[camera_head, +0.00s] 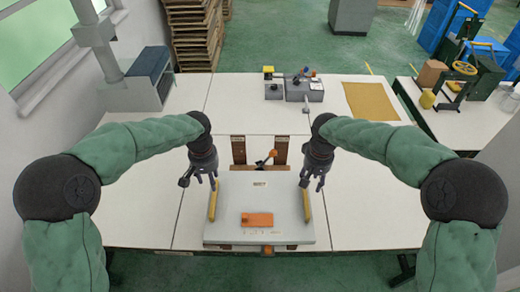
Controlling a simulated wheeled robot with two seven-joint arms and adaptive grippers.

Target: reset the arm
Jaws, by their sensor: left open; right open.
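My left gripper (199,178) is open and points down near the left edge of a pale tray or board (270,195) on the white table. My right gripper (315,182) is open and points down near the board's right edge. A yellow strip (212,203) stands at the left side of the board, just below my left gripper. Another yellow strip (306,206) is at the right side, just below my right gripper. I cannot tell whether the fingers touch the strips. An orange block (257,220) lies on the board's front half.
Behind the board is a brown wooden rack (238,151) with an orange-tipped part (272,154). Grey control boxes (300,90) and a tan sheet (370,101) lie at the table's back. A grey cabinet (150,78) stands at back left. The table (350,195) is clear right of the board.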

